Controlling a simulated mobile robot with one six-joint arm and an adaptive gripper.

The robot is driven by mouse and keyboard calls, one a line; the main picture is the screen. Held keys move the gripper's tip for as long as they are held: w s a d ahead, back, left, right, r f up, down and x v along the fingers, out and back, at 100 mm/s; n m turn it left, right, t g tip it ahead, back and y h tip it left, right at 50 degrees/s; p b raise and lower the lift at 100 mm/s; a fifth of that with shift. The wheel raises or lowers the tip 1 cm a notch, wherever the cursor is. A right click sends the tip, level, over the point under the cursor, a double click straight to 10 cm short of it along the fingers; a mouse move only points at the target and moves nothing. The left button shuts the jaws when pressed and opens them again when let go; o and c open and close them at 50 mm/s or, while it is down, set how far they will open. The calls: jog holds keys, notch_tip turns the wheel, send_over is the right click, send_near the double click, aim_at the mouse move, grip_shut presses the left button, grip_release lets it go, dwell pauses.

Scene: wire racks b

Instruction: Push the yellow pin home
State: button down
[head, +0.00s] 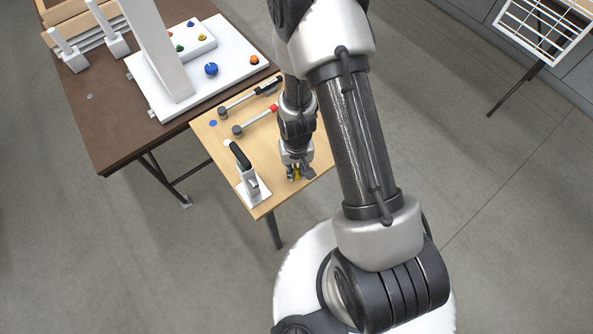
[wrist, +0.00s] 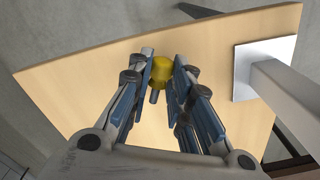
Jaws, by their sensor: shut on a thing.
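The yellow pin (wrist: 161,70) is between the fingertips of my gripper (wrist: 160,82) in the wrist view. Its rounded yellow head is at the top, and a thin blue-grey shank shows below it. My gripper is shut on it. In the head view a bit of the yellow pin (head: 297,173) shows at my gripper (head: 299,174), over the near part of the small light wooden table (head: 240,150). I cannot tell whether the pin touches the tabletop.
A white-based stand with a black handle (head: 240,156) is left of my gripper. Two hammer-like tools (head: 262,119) lie farther back. A white board (head: 232,82) with several coloured pins, including a blue one (head: 211,69), stands on the brown table (head: 95,118). A wire rack (head: 545,30) is far right.

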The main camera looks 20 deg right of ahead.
aim_at(296, 171)
notch_tip(296, 171, up, 18)
jog(key=p, duration=0.5)
jog(key=shift+f, duration=0.15)
jog(key=c, duration=2)
grip_release()
grip_shut()
jog(key=shift+f, duration=0.1)
